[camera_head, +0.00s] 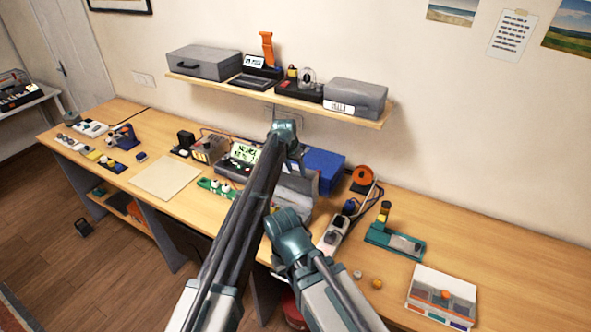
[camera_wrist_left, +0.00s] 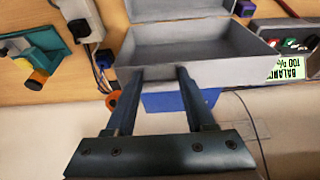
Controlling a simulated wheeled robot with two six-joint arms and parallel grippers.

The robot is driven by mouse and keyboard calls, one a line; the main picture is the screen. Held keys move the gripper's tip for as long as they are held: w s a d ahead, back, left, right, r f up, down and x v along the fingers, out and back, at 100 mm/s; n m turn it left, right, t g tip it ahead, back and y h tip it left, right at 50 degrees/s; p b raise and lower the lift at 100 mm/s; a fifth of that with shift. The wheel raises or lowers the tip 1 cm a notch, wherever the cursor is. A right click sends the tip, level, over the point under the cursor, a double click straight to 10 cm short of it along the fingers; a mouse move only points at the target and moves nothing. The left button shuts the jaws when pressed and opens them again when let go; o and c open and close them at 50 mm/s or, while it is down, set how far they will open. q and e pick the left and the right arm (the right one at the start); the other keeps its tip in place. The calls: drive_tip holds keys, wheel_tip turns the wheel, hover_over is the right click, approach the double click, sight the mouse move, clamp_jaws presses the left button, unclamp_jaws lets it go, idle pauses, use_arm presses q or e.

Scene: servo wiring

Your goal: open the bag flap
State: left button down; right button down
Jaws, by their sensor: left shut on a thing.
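The grey case-like bag (camera_head: 297,183) stands on the workbench, partly hidden behind my arm in the head view. In the left wrist view its flap (camera_wrist_left: 215,40) shows as a shallow grey panel with raised rims, swung away from the body (camera_wrist_left: 180,10) toward the wall side. My left gripper (camera_wrist_left: 162,74) is shut on the outer rim of the flap, with a finger on each side of the held part. In the head view my left gripper (camera_head: 297,160) is over the bag, its fingertips mostly hidden. My right gripper is not in view.
A blue box (camera_head: 325,166) stands close behind the bag. A charger with a green screen (camera_head: 243,152) sits left of it, and a power strip (camera_head: 335,232) right of it. A shelf (camera_head: 280,98) with cases hangs above. The bench's right part has bare wood.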

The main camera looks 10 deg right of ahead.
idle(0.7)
use_arm(q)
drive_tip(key=shift+c, duration=1.2)
unclamp_jaws()
drive_tip(key=shift+r, duration=0.1)
drive_tip(key=p+v, duration=0.7)
drive_tip(key=shift+r, duration=0.15)
